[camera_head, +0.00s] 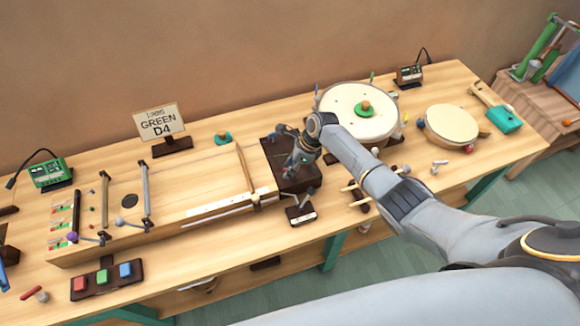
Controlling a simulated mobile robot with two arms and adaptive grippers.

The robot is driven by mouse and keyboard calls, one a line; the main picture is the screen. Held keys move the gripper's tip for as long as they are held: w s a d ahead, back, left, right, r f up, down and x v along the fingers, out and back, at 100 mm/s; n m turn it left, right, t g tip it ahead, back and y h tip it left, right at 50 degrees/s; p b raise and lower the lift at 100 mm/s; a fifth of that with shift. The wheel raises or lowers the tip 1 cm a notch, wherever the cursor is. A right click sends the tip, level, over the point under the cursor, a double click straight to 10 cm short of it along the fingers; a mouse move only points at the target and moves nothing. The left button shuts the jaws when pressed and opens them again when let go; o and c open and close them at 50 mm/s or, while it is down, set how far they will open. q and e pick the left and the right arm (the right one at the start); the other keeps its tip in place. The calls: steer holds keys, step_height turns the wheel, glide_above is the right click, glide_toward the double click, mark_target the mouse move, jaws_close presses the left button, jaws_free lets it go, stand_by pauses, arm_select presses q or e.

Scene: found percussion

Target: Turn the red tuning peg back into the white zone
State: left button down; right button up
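I cannot make out a red tuning peg for certain. The long wooden string box (190,185) carries upright rods and small strips with red, green and pale parts (60,226) at its left end. A small red-and-grey piece (34,294) lies on the table at the front left; I cannot tell whether it is a peg. My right gripper (289,150) is over the dark block (282,181) at the box's right end. Its fingers are small and partly overlapped, so whether it is open or touching anything is unclear. My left gripper is not in view.
A sign reading "GREEN D4" (159,122) stands behind the box. Red, green and blue buttons (103,276) are at the front left. A drum (360,108) stands behind my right arm, with a second drum (452,124) to its right. A green device (49,173) is at the back left.

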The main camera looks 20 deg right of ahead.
jaws_close()
steer(key=shift+n, duration=0.3)
